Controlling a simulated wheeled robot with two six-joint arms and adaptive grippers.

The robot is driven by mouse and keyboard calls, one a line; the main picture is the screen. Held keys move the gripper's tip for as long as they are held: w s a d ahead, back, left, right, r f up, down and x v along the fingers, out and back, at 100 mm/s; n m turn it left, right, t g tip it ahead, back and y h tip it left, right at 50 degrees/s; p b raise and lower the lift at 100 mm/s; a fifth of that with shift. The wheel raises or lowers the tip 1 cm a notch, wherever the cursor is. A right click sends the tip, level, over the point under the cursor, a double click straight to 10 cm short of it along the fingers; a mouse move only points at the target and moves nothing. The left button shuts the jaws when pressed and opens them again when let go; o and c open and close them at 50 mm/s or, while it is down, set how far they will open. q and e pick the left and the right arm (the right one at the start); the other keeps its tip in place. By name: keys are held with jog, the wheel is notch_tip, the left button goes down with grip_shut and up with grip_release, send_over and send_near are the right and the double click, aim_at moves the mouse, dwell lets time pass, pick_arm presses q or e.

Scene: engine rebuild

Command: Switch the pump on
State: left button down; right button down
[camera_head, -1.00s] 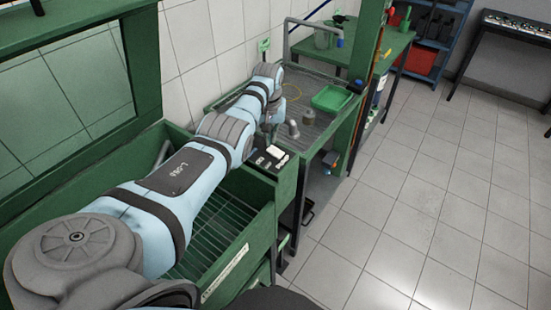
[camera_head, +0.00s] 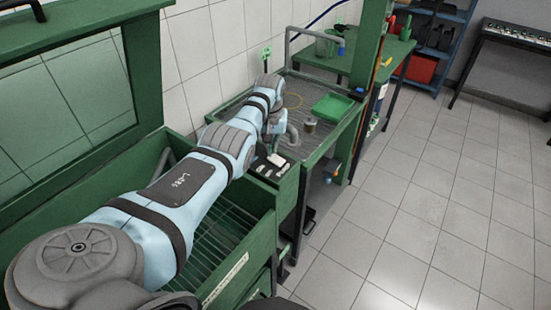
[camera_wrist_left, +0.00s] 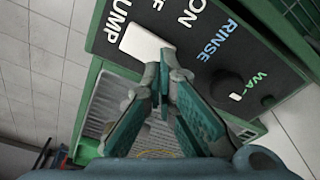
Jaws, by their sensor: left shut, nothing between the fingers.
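The dark control panel (camera_head: 283,174) sits on the front corner of the green washing station in the head view. In the left wrist view the panel (camera_wrist_left: 199,58) carries the words PUMP, ON and RINSE, and a partly readable word starting WA. A white rectangular switch (camera_wrist_left: 141,44) is beside the word PUMP. My left gripper (camera_wrist_left: 165,58) is shut and empty, its fingertips at the near edge of the switch. I cannot tell whether they touch. In the head view my left gripper (camera_head: 273,150) is over the panel, partly hidden by the wrist.
A green basin (camera_head: 233,274) with a grating lies under my left arm. Behind the panel, a sink grate (camera_head: 262,118) holds a green tray (camera_head: 331,107) and a small cylindrical part (camera_head: 310,125). A green post (camera_head: 370,45) rises at the right. The tiled floor (camera_head: 430,200) is clear.

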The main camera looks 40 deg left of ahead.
aim_at(272, 157)
pick_arm(q)
jog(key=shift+f, duration=0.25)
dwell(0.5)
jog(key=shift+f+b, duration=0.8)
jog(key=shift+b, duration=0.05)
dwell(0.3)
notch_tip(272, 157, up, 7)
jog(key=p, duration=0.8)
jog(key=shift+r, duration=0.2)
jog(key=shift+f, duration=0.1)
jog(key=shift+f, duration=0.1)
